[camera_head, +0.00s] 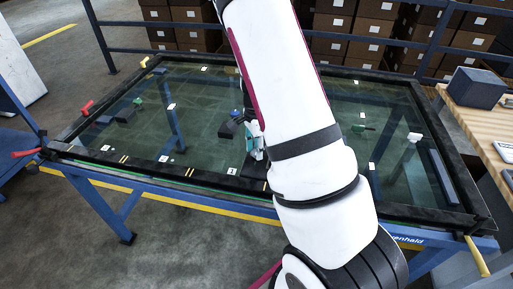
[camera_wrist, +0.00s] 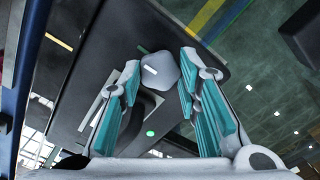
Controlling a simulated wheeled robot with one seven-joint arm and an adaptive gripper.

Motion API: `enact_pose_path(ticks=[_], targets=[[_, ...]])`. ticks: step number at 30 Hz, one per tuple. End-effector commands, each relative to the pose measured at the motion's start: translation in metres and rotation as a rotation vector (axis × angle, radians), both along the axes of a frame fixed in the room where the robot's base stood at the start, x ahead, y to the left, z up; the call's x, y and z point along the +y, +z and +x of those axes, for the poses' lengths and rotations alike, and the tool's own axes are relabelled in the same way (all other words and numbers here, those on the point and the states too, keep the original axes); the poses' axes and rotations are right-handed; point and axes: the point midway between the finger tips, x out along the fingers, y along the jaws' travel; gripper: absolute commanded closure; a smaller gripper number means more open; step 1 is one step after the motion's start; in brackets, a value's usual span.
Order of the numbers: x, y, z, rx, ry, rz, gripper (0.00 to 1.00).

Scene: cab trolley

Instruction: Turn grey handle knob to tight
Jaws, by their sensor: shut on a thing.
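The grey knob (camera_wrist: 163,74) shows in the wrist view between the tips of my gripper (camera_wrist: 160,64). It is faceted, with a short white mark on its face. My gripper's two teal-padded fingers stand on either side of it and are shut on it. Behind the knob is a dark panel with a white bar and a green dot (camera_wrist: 150,133). In the head view my gripper (camera_head: 254,146) is low at the near side of the glass-topped table (camera_head: 110,163), partly behind my arm. The knob cannot be made out there, and no readable tight marking shows.
A blue-topped knob (camera_head: 236,114) sits just beyond my gripper. A wooden bench with a dark box (camera_head: 475,88) is at right. Stacked cartons (camera_head: 350,45) stand behind a blue rail.

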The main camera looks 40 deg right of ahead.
Motion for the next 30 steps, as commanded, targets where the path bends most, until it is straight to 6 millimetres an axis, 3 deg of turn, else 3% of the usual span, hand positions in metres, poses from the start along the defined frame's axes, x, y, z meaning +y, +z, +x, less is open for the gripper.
enact_pose_path(ticks=[16, 17, 19, 30], targets=[[0.0000, 0.0001, 0.0003, -0.001, -0.028, 0.000, 0.97], [0.0000, 0.0001, 0.0004, -0.001, -0.028, 0.000, 0.67], [0.0000, 0.0001, 0.0003, -0.001, -0.028, 0.000, 0.51], [0.0000, 0.0027, 0.0005, -0.002, -0.026, -0.001, 0.49]])
